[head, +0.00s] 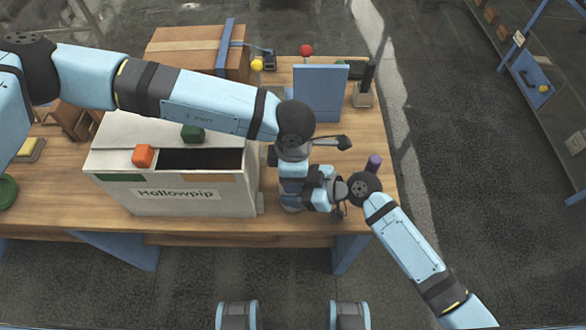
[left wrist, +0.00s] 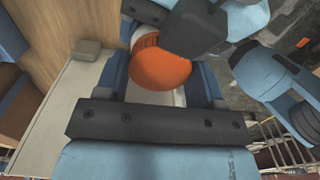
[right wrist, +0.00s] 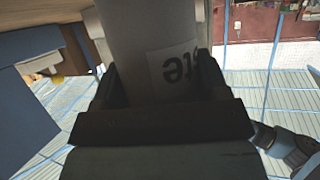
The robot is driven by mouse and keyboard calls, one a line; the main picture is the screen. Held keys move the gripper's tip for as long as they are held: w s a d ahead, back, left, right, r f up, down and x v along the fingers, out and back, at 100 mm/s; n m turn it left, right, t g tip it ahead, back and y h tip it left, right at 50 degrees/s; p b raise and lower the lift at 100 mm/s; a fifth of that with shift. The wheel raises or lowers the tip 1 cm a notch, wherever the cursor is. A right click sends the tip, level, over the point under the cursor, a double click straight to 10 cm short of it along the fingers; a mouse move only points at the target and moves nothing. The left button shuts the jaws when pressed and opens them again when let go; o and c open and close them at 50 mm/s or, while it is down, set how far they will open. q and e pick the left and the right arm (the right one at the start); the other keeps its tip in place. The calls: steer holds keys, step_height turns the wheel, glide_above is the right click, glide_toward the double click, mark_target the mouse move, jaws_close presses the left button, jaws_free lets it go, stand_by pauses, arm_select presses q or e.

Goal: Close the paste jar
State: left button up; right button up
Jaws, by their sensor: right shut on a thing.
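The grey paste jar (right wrist: 150,50), with a pale label ending in "te", is between the fingers of my right gripper (right wrist: 155,85), which is shut on it. An orange round lid with a ridged side (left wrist: 160,65) is between the fingers of my left gripper (left wrist: 165,85). Those fingers look spread around the lid, with a narrow gap beside it. In the head view both grippers meet near the table's front right, left gripper (head: 312,190) and right gripper (head: 335,192). My arms hide the jar and lid there. I cannot tell how the lid sits on the jar.
A purple cylinder (head: 374,162) is at the table's right edge. A blue panel (head: 318,93) stands behind.

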arm_select(q)
steer(key=shift+c, duration=0.5)
steer(key=m, duration=0.6)
steer(key=shift+m, duration=0.3)
steer(key=o, duration=1)
steer(key=shift+r, duration=2.25)
